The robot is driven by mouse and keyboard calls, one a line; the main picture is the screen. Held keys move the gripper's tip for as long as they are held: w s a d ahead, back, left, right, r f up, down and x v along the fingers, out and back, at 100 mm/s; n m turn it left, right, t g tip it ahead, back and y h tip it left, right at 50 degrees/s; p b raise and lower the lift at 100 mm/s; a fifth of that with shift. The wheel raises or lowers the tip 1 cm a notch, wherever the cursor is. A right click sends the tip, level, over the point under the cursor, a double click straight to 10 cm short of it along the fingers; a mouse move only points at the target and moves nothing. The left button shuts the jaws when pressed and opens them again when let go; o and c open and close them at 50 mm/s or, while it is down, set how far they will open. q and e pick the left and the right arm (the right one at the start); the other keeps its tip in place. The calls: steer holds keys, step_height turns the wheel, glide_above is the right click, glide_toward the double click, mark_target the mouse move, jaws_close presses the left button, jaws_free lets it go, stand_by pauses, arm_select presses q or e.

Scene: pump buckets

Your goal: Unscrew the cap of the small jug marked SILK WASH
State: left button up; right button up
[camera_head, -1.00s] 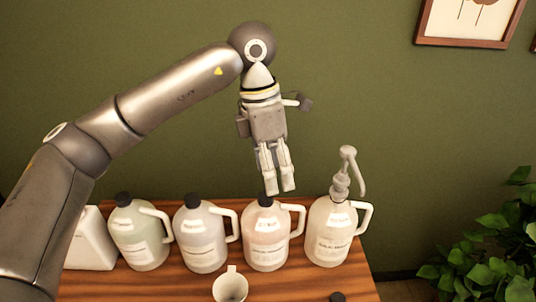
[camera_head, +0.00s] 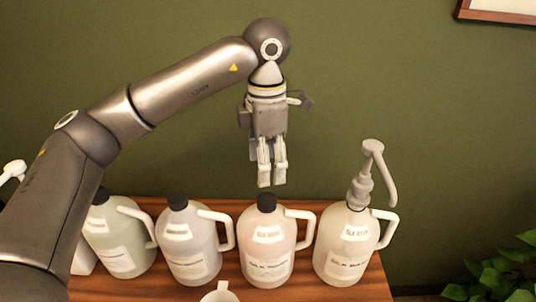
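Several jugs with handles stand in a row on a wooden table (camera_head: 372,285). Their labels are too small to read surely; the pinkish jug (camera_head: 264,250) seems to read SILK, and so may the pump jug beside it. The pinkish jug has a dark cap (camera_head: 266,202) on its neck. My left gripper (camera_head: 272,185) hangs fingers down just above this cap, apart from it in the picture. Its two fingers are close together with nothing seen between them; whether they are open is unclear. My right gripper is not in view.
The clear jug (camera_head: 346,250) on the right carries a tall pump (camera_head: 372,170). A grey-white jug (camera_head: 187,250) and a greenish jug (camera_head: 115,245), both capped, stand left. A leafy plant (camera_head: 500,275) stands right.

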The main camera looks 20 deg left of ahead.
mark_target(266, 198)
arm_select(q)
step_height(266, 198, down, 9)
steer(key=shift+s+p, duration=0.15)
steer(key=shift+p, duration=0.9)
steer(key=c, duration=1.1)
steer(key=n+b, duration=0.1)
steer(key=n, duration=0.1)
steer(key=shift+n, duration=0.4)
steer(key=n+b, duration=0.1)
steer(key=n, duration=0.3)
steer(key=shift+n, duration=0.4)
steer(key=n, duration=0.4)
steer(key=shift+n+b, duration=0.3)
steer(key=shift+r+n, duration=0.1)
steer(key=shift+n, duration=1.3)
